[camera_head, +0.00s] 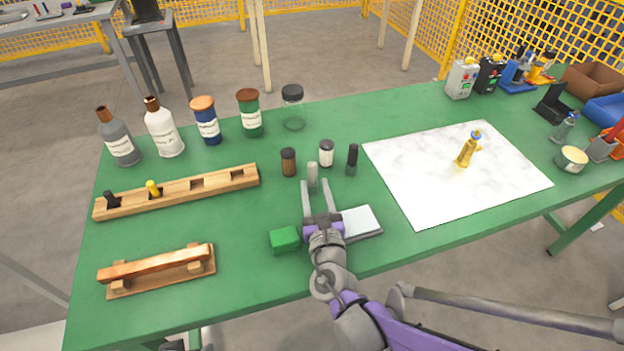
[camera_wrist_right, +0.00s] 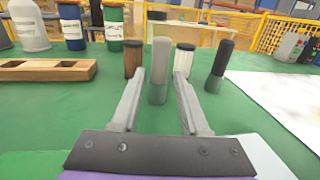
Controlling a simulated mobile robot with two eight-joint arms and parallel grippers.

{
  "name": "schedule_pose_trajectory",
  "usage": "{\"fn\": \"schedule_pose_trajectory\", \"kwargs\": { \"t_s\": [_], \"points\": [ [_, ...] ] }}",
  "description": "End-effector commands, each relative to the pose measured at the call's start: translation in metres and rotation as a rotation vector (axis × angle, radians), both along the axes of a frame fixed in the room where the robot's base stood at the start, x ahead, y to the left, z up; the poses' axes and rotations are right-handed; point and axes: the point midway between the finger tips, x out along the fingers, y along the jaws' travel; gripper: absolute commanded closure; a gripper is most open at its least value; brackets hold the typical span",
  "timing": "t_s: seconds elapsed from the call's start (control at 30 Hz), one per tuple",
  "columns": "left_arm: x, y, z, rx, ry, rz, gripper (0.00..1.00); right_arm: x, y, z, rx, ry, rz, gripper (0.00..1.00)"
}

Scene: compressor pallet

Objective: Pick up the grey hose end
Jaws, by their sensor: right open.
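The grey hose end (camera_head: 312,174) is a light grey upright cylinder standing on the green table. It also stands upright in the middle of the right wrist view (camera_wrist_right: 159,70). My right gripper (camera_head: 316,184) is open, with one finger on each side of the grey hose end near the fingertips. In the right wrist view my right gripper (camera_wrist_right: 160,78) shows visible gaps between both fingers and the cylinder. Nothing is held. My left gripper is not in view.
A brown jar (camera_head: 288,162), a white jar (camera_head: 326,153) and a dark-topped cylinder (camera_head: 352,160) stand close by. A green block (camera_head: 285,239) lies left of my wrist. A wooden rack (camera_head: 215,182) is farther left; a marbled sheet (camera_head: 430,185) lies right.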

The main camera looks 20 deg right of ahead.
Motion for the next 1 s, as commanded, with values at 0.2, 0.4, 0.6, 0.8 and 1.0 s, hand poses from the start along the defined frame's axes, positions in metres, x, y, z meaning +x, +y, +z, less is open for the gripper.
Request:
{"fn": "schedule_pose_trajectory", "kwargs": {
  "t_s": [0.2,0.4,0.6,0.8,1.0],
  "points": [
    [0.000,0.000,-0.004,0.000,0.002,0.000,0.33,0.026,-0.004,0.000,0.003,0.000,-0.002,0.55],
    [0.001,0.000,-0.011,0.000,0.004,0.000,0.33,0.055,-0.006,0.002,0.003,0.001,-0.002,0.55],
    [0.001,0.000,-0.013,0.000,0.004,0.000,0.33,0.072,-0.008,0.003,0.004,0.000,-0.002,0.55],
    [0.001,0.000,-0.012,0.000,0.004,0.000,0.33,0.072,-0.008,0.004,0.004,0.000,-0.001,0.55],
    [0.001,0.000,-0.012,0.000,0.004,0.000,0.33,0.071,-0.008,0.004,0.004,0.000,-0.001,0.90]
  ]
}}
